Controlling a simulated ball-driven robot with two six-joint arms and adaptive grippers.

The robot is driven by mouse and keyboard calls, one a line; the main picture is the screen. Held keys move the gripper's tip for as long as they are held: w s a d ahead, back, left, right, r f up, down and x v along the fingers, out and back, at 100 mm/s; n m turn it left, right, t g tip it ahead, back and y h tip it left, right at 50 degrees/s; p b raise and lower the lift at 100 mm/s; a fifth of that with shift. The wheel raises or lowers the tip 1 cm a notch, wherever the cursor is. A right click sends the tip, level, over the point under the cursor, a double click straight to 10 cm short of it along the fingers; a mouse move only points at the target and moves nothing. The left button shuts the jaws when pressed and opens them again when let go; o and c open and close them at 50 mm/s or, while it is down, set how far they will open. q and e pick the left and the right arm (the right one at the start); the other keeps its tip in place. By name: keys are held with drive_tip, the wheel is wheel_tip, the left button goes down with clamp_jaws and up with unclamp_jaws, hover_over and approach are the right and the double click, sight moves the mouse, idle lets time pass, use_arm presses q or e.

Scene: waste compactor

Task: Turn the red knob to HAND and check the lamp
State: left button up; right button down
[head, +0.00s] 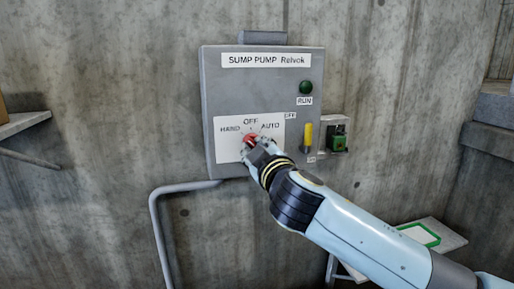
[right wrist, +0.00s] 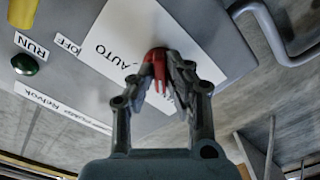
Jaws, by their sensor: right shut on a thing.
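The grey sump pump box (head: 213,105) hangs on the wall in the head view. Its red knob (head: 249,139) sits on a white plate (head: 222,150) marked HAND, OFF and AUTO. My right gripper (head: 255,145) is shut on the knob, and its fingers hide much of it. In the right wrist view the red knob (right wrist: 156,60) shows between the fingertips (right wrist: 160,78); which mark it points to I cannot tell. The RUN lamp (head: 305,87) is dark green and looks unlit; it also shows in the right wrist view (right wrist: 25,64). My left gripper is not in view.
A yellow lever (head: 308,136) is on the box right of the knob. A small green device (head: 338,142) is beside the box. A grey pipe (head: 160,220) runs below. A shelf (head: 22,123) is at the left, and a green-rimmed item (head: 420,235) lies at lower right.

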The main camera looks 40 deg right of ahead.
idle(0.3)
drive_tip(key=c, duration=1.3)
unclamp_jaws()
drive_tip(key=shift+c, duration=0.2)
drive_tip(key=v, duration=1.2)
